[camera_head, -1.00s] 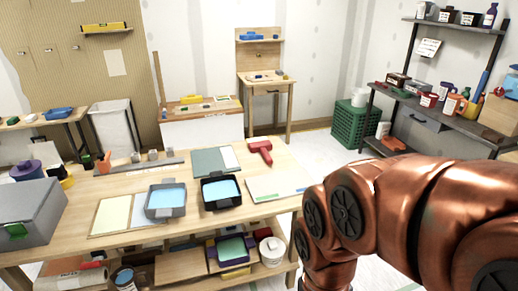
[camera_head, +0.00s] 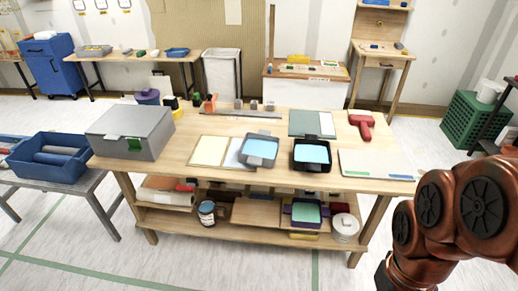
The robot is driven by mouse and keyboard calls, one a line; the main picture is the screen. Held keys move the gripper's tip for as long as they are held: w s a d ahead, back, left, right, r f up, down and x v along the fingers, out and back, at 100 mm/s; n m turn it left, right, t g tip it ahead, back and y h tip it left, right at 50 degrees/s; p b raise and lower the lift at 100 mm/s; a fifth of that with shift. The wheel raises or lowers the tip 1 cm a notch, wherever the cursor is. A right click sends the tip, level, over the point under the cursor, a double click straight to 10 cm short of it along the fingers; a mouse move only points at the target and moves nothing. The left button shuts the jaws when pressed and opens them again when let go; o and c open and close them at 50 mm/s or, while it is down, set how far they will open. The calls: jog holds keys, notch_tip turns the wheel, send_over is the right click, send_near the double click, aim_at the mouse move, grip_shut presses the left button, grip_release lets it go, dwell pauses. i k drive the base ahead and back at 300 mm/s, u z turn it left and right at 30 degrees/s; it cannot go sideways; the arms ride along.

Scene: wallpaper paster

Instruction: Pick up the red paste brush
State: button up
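A red T-shaped tool (camera_head: 363,125), which looks like the paste brush, lies at the back right of the wooden worktable (camera_head: 350,187). It lies flat, with nothing on top of it. To its left is a grey-green board (camera_head: 303,122). My copper-coloured arm shows at the lower right, apart from the red tool. My gripper is outside the picture.
On the table are a grey box (camera_head: 122,124), a grey tray (camera_head: 260,150), a black tray (camera_head: 312,155) and a pale board (camera_head: 370,165). A bench with a blue bin (camera_head: 45,160) stands at left. The floor in front is clear.

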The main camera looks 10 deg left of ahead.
aim_at(364, 119)
jog(key=z, duration=0.3)
jog(key=k, duration=0.35)
jog(key=u, duration=1.45)
jog(key=i, duration=1.55)
jog(key=z, duration=0.7)
jog(key=i, duration=0.4)
jog(key=z, duration=0.4)
